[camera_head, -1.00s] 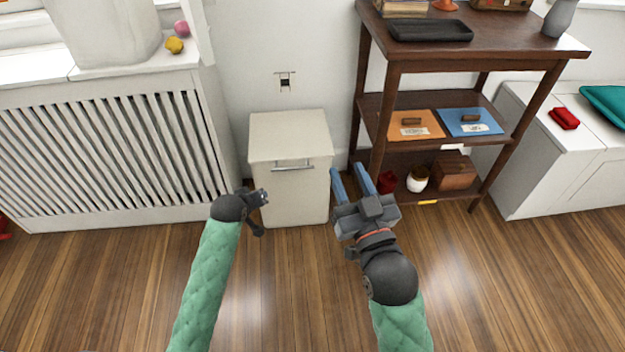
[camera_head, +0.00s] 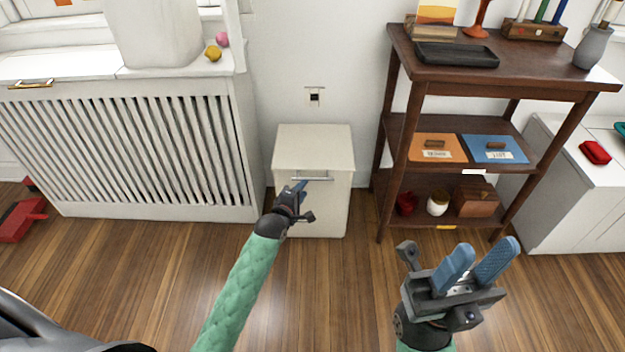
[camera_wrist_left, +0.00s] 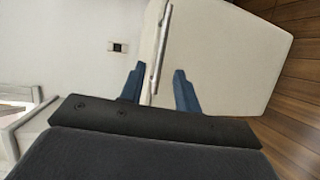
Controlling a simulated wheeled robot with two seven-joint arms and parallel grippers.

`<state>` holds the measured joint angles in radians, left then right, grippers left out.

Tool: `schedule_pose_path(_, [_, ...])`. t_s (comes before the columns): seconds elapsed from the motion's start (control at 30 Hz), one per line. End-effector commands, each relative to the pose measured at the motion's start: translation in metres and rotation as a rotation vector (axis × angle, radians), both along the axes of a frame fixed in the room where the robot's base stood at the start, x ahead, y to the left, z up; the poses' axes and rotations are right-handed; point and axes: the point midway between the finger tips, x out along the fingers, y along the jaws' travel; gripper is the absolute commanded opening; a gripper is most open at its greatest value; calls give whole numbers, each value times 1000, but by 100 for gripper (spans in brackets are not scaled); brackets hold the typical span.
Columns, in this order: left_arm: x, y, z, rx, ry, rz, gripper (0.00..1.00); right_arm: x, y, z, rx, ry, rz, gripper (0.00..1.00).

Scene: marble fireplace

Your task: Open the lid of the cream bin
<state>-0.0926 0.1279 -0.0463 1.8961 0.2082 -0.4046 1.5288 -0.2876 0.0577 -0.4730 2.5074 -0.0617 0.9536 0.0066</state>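The cream bin (camera_head: 335,212) stands against the wall in the head view. Its lid (camera_head: 313,145) is closed and has a metal bar handle (camera_head: 313,178) along its front edge. My left gripper (camera_head: 301,187) is in front of the handle. In the left wrist view the blue fingers of my left gripper (camera_wrist_left: 159,88) are apart, one on each side of the handle (camera_wrist_left: 160,50), with gaps visible. My right gripper (camera_head: 485,260) is open and empty at the lower right, with blue fingers apart.
A slatted white radiator cover (camera_head: 130,150) stands left of the bin. A dark wooden shelf unit (camera_head: 445,95) with several items stands to the right. A red object (camera_head: 22,220) lies on the floor at far left. Wooden floor in front is free.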

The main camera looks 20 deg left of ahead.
Motion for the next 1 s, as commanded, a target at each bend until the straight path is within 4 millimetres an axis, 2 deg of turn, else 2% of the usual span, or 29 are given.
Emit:
schedule_pose_path(0.27, [12, -2, -4, -38, 6, 7, 32, 1, 1, -3, 2, 2, 8, 36])
schedule_pose_path(0.7, [66, -8, -14, -36, 6, 7, 32, 2, 6, -11, 14, 0, 42, 36])
schedule_pose_path(1.0, [76, -9, -15, -36, 8, 6, 32, 2, 6, -12, 14, -1, 47, 36])
